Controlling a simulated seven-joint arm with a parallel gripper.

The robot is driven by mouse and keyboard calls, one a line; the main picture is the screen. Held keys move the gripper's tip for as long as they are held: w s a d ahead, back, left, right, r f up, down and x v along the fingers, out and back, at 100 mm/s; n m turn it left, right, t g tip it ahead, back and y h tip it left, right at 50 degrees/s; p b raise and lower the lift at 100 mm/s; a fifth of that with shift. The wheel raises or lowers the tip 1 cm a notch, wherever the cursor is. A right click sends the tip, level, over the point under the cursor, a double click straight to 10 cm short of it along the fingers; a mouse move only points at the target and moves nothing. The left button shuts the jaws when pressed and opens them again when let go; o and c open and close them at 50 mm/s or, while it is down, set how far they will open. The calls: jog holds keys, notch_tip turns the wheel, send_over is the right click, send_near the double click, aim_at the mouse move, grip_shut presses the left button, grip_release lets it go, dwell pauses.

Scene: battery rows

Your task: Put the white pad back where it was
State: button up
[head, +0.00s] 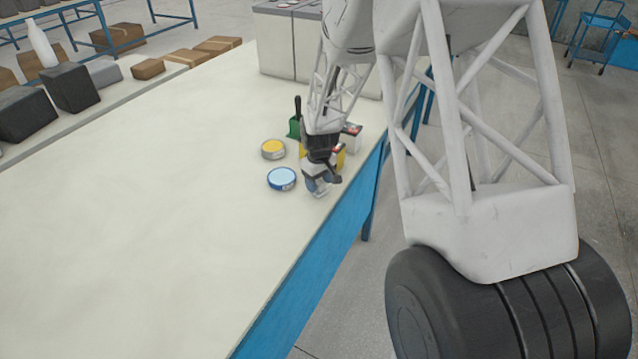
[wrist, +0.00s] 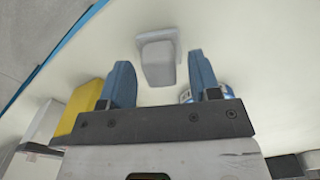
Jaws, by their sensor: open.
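The white pad (wrist: 158,62) is a small pale grey-white block in the wrist view. It shows between the two blue fingers of my gripper (wrist: 160,66), with gaps on both sides. The fingers are apart and do not touch it. It appears to rest on the table; its exact height against the fingertips is unclear. In the head view my gripper (head: 319,185) is low over the table near its right edge, just right of the blue round tin (head: 282,179). There the fingers and wrist mostly hide the pad.
A yellow-topped tin (head: 273,149) and a green item with a dark handle (head: 294,126) stand close by. A yellow box (wrist: 82,108) and a white box (head: 351,137) are behind my gripper. The table's left part (head: 130,200) is clear.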

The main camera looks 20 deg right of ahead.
aim_at(319, 183)
notch_tip(319, 183, up, 11)
jog(key=shift+r, duration=0.2)
dwell(0.4)
dwell(0.4)
jog(key=shift+s+r, duration=0.1)
jog(key=s+a+r+m+t, duration=0.1)
jog(key=s+a+r, duration=0.1)
jog(key=s+r, duration=0.65)
jog(key=s+a+r+m, duration=0.1)
jog(key=s+r, duration=0.5)
jog(key=s, duration=0.5)
jog(key=s+a+r+m, duration=0.1)
jog(key=s, duration=0.8)
jog(key=s+r+m+t, duration=0.1)
jog(key=s, duration=0.9)
jog(key=shift+s+a+r+m+t, duration=0.3)
jog(key=shift+a+r+m, duration=0.1)
